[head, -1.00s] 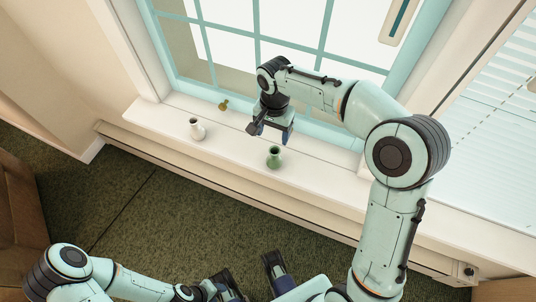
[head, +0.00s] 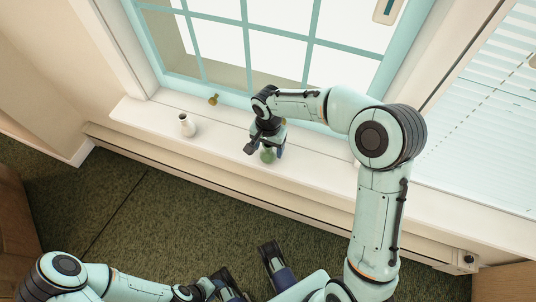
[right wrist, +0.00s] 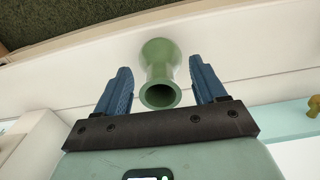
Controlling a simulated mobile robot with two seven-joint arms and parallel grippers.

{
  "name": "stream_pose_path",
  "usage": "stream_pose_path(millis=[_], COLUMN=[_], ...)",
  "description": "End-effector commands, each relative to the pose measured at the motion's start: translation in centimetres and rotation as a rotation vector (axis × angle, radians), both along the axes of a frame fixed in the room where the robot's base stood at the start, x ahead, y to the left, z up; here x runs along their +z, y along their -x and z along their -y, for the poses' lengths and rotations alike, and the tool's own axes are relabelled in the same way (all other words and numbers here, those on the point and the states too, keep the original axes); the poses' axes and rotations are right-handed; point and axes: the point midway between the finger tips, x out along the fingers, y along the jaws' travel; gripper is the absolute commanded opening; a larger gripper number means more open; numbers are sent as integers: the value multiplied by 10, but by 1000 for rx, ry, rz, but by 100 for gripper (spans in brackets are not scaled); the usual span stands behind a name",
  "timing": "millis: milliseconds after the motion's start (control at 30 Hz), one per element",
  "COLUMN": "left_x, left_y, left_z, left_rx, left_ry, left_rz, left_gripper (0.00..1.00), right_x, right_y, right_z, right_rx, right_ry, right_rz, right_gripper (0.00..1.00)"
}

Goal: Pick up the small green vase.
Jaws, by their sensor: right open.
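The small green vase (head: 267,155) stands upright on the white windowsill, partly hidden by my right gripper (head: 265,151) in the head view. In the right wrist view the vase (right wrist: 160,58) shows its round open mouth toward the camera. The blue fingers of my right gripper (right wrist: 160,77) are spread, one on each side of the vase, with a visible gap on both sides. My left gripper (head: 248,268) is low in the head view over the carpet, its fingers apart and empty, far from the vase.
A white vase (head: 187,125) stands on the windowsill (head: 220,139) to the left. A small yellow-brown object (head: 213,99) sits nearer the window and also shows at the right edge of the wrist view (right wrist: 314,106). The window frame (head: 190,82) rises behind the sill.

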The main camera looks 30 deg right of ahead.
Motion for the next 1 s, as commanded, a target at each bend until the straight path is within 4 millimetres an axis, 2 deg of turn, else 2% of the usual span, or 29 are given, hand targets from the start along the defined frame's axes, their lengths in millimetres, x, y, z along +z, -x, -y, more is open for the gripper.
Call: stream_pose_path(millis=[267, 300, 367, 400, 500, 833, 1000], left_x=[-1, -1, -1, -1, -1, 0, 7], left_y=[-2, -2, -2, -2, -2, -1, 3], left_z=[-1, -1, -1, -1, -1, 0, 1], left_rx=[1, 1, 1, 1, 1, 1, -3], left_ry=[-2, -2, -2, -2, -2, -1, 4], left_rz=[4, 4, 4, 4, 4, 3, -10], left_gripper=[43, 43, 43, 43, 43, 43, 43], right_x=[-5, -5, -5, -5, -5, 0, 28], right_y=[0, 0, 0, 0, 0, -1, -1], right_z=[0, 0, 0, 0, 0, 0, 0], right_rx=[0, 0, 0, 0, 0, 0, 0], right_ry=[0, 0, 0, 0, 0, 0, 1], right_rz=[2, 2, 2, 2, 1, 4, 7], right_gripper=[70, 67, 48, 35, 6, 6, 6])
